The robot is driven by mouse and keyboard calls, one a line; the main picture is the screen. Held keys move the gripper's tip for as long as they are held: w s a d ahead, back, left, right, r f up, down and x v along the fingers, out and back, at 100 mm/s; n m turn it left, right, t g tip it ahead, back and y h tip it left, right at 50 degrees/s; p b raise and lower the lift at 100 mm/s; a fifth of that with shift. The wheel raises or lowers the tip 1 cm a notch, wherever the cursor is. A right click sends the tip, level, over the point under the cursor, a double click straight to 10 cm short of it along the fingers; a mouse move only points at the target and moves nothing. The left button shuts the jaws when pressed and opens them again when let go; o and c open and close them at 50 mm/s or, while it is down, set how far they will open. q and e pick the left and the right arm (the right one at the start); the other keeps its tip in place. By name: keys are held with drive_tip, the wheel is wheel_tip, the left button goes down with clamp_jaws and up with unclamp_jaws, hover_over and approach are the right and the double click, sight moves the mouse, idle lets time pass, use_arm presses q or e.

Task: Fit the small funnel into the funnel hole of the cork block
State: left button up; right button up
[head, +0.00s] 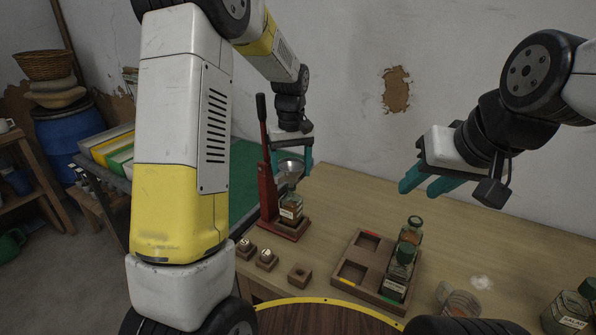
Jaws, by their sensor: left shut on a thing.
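The small metal funnel (291,166) is between the teal fingers of my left gripper (294,172), which is shut on it. The funnel is above a labelled amber jar (291,209) on the red lever stand (268,190); I cannot tell whether its spout touches the jar. A small block with a dark round hole (299,275), apparently the cork block, sits on the table in front of the stand. My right gripper (428,186) is open and empty, above the right side of the table.
A wooden tray (350,247) holds green-topped bottles (398,266) and has empty compartments. A glass (458,303) and more bottles (566,311) stand at right. The table's back is clear.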

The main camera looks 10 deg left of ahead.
use_arm(q)
drive_tip(key=shift+r, duration=1.5)
